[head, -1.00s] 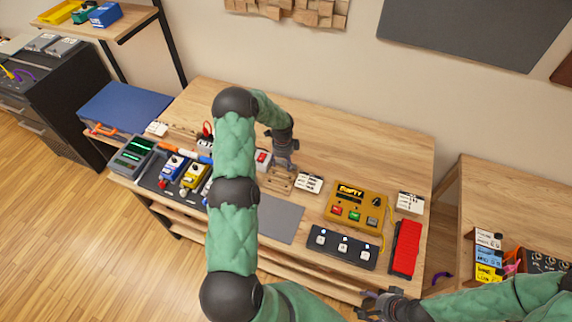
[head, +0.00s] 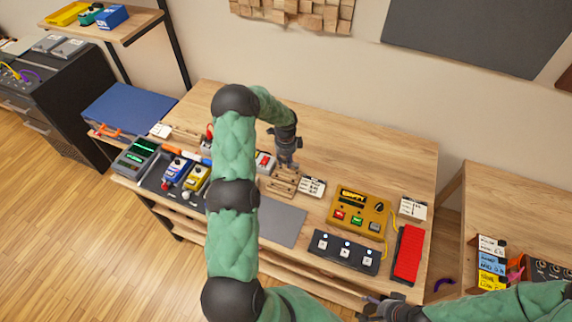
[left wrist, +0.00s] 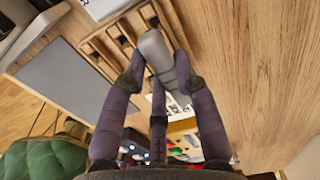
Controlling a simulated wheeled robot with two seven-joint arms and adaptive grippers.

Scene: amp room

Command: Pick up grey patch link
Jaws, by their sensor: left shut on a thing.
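My left gripper (head: 287,165) is over the small wooden slotted rack (head: 284,184) on the workbench. In the left wrist view, the left gripper (left wrist: 160,75) has its purple-grey fingers shut around a smooth grey elongated piece, the grey patch link (left wrist: 154,50). The link lies at the edge of the wooden rack (left wrist: 92,47); whether it is clear of the rack is hard to tell. In the head view the link is too small and hidden by the fingers. My right gripper (head: 372,306) is low at the picture's bottom edge, partly cut off.
A yellow box (head: 359,210), black footswitch (head: 343,251) and red pedal (head: 408,253) lie further right. Several pedals sit on the left. A grey mat (head: 281,222) is in front; the bench behind the rack is clear.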

